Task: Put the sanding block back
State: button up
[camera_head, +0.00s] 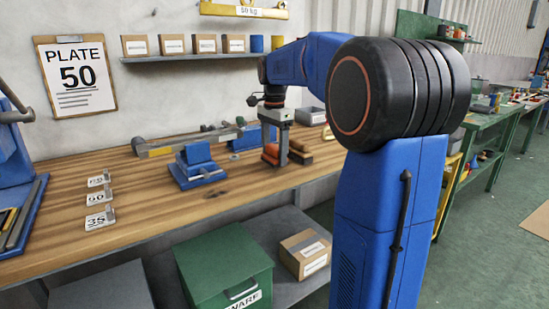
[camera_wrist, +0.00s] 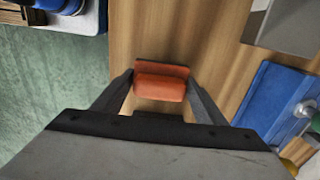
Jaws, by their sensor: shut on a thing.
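The orange-red sanding block (camera_wrist: 160,88) sits between the two fingers of my gripper (camera_wrist: 159,92) in the wrist view, over the wooden bench top (camera_wrist: 165,35). In the head view my gripper (camera_head: 284,155) points down at the right part of the bench, and the orange-red block (camera_head: 270,153) shows beside its fingers. The fingers are shut on the block. The fingers partly hide the block in the head view, so I cannot tell whether it touches the bench.
A grey bin (camera_head: 311,116) stands behind. Number cards (camera_head: 99,198) lie at left. The middle front of the bench is clear.

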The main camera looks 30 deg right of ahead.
aim_at(274, 146)
jog(key=shift+f, duration=0.9)
jog(key=shift+f, duration=0.1)
jog(key=o, duration=1)
notch_tip(274, 146, up, 12)
jog(key=shift+r, duration=0.1)
jog(key=s+a+f+n+t, duration=0.1)
jog(key=s+a+f+n, duration=0.35)
jog(key=s, duration=0.35)
jog(key=s+a+f+n+t, duration=0.1)
jog(key=s+a+f+n, duration=0.4)
jog(key=s, duration=0.3)
jog(key=s+a+f+n+t, duration=0.1)
jog(key=s+a+f+n, duration=0.2)
jog(key=s+f, duration=0.4)
jog(key=s+a+f+n+t, duration=0.1)
jog(key=s+a+f+n, duration=0.2)
jog(key=s+f+n, duration=0.2)
notch_tip(274, 146, down, 4)
jog(key=shift+s+a+r+t, duration=0.25)
jog(key=shift+s+t, duration=0.15)
jog(key=shift+s, duration=0.7)
